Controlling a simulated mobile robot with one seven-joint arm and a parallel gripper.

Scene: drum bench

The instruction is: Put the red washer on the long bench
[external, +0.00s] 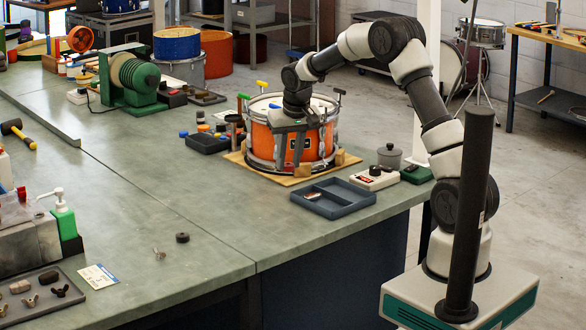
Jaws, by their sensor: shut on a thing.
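The long bench (215,225) has a grey-green top and fills the left and middle of the external view. An orange drum (318,148) with chrome fittings stands on a wooden board near its right edge. My gripper (289,158) points down in front of the drum's near side, its dark fingers close to the shell. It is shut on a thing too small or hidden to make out. I cannot make out the red washer anywhere; whether it is between my fingers, I cannot tell.
A blue-grey divided tray (340,198) lies in front of the drum, with a white device (374,178) and a grey lidded pot (389,156) to its right. A dark bin (207,143) lies left of the drum. The bench's middle is mostly clear.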

